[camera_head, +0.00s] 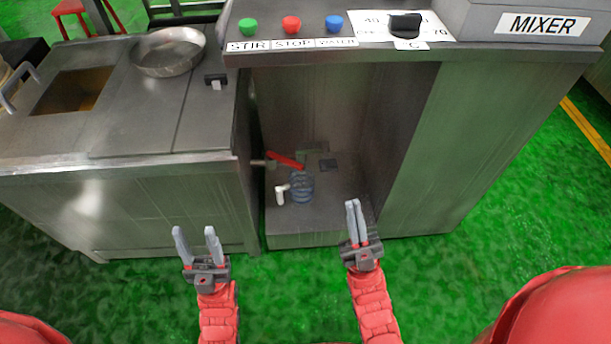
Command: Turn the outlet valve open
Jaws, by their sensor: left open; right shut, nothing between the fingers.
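The outlet valve shows as a red lever handle (286,160) inside the open recess under the mixer panel. The lever lies tilted, running down to the right, beside a pipe from the left cabinet. A small blue-grey ribbed vessel (302,187) with a white handle stands just below it on the recess floor. My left gripper (196,240) is open and empty, in front of the left cabinet, below and left of the valve. My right gripper (355,218) is shut and empty, in front of the recess, below and right of the valve. Neither touches the lever.
The recess floor (340,210) has a raised front edge, with walls on both sides. The left metal cabinet (130,190) carries a round pan (170,52). The mixer panel (300,48) with coloured buttons and a black knob (405,24) overhangs the recess. Green floor in front is clear.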

